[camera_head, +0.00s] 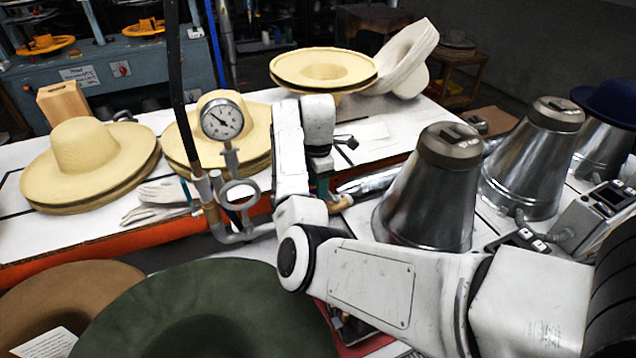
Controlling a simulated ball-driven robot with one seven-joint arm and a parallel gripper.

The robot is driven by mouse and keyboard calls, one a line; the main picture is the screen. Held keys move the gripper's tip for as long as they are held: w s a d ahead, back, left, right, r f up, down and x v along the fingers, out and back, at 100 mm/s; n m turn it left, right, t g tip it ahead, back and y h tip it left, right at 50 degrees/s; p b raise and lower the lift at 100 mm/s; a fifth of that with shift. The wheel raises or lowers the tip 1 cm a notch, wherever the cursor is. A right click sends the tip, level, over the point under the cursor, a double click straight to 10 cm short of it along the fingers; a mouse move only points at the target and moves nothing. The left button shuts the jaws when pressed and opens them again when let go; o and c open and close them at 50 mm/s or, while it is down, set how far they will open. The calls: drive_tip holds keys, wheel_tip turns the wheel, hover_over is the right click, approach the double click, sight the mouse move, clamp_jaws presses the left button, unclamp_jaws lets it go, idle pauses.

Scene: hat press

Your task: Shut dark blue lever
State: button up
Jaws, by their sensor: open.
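The pressure gauge (221,120) stands upright on grey pipework (246,228) at the front edge of the white table. A brass-coloured fitting (340,205) joins a silver hose (366,184) on the right of this pipework. I cannot clearly make out the dark blue lever; my arm covers part of the pipework. My gripper (322,185) hangs from my white wrist, just right of the pipework and close above the brass fitting. It is open, and its fingertips are mostly hidden. I see nothing held in it, and cannot tell whether it touches the fitting.
Straw hats (83,160) and white gloves (160,200) lie on the white table (60,238). Metal cones (428,200) stand close on the right, beside control boxes (600,205). A green hat (205,300) and a brown hat (60,295) fill the near left.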

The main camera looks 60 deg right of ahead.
drive_tip(key=shift+c, duration=0.3)
clamp_jaws()
